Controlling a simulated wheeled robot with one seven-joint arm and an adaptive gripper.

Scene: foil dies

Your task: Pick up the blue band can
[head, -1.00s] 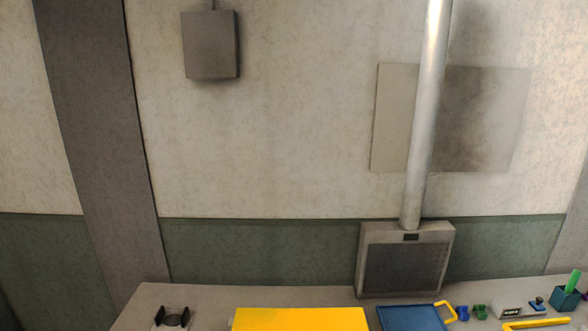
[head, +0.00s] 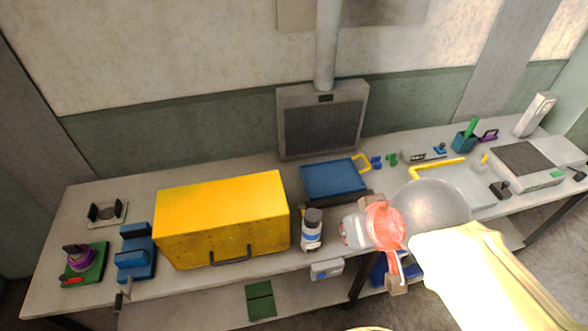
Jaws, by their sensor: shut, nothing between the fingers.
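The blue band can (head: 312,232) stands upright on the bench, just right of the yellow box. It is white with a dark cap and a blue band near its lower part. My gripper (head: 396,284) shows in the head view at the end of my pale arm, to the right of the can and apart from it. The gripper is shut and empty. My arm hides part of the bench's front edge.
The large yellow box (head: 222,222) stands close to the can's left. A blue tray (head: 334,180) lies behind it, and a grey vented unit (head: 322,125) stands at the wall. A blue device (head: 136,255) and a green-based item (head: 82,264) are at left.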

